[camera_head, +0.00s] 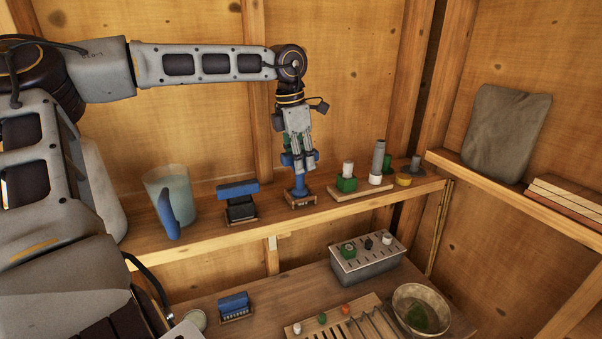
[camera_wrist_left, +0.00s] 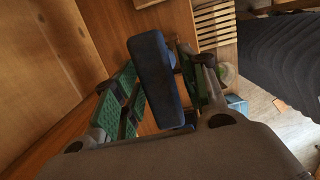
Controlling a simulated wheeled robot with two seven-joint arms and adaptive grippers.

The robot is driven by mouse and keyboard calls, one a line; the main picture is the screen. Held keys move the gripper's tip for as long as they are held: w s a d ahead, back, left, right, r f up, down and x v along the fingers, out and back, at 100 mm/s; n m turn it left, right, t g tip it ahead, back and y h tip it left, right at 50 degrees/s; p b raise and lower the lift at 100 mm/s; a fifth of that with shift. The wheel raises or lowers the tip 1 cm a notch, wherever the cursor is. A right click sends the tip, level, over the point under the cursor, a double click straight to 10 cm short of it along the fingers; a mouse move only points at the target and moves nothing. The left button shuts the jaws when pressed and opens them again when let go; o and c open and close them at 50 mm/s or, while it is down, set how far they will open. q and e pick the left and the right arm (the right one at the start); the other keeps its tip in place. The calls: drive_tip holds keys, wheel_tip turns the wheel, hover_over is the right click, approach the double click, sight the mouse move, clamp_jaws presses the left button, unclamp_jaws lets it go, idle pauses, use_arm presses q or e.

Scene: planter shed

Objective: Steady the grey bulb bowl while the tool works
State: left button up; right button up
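The bowl (camera_head: 397,299), greyish with a brassy tint and something green inside, stands on the lower bench at the right. It also shows small in the left wrist view (camera_wrist_left: 227,73). My left gripper (camera_head: 299,160) is at the shelf, well above and left of the bowl. Its fingers are either side of a blue-handled tool (camera_head: 299,186), upright in a small labelled stand. In the left wrist view the blue handle (camera_wrist_left: 156,80) lies between green finger pads, which look spread; contact is not clear. My right gripper is not in view.
The shelf also holds a clear jar (camera_head: 168,190), another blue-handled tool (camera_head: 238,190) and a board (camera_head: 362,192) with green and grey pieces. On the bench are a slotted metal box (camera_head: 368,268), a slatted rack (camera_head: 340,322) and a blue block (camera_head: 234,304).

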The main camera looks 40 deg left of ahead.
use_arm(q)
clamp_jaws()
drive_tip(key=shift+r+p, duration=1.1)
drive_tip(key=shift+r, duration=0.35)
drive_tip(key=shift+r+p, duration=0.7)
drive_tip(key=shift+r, duration=0.8)
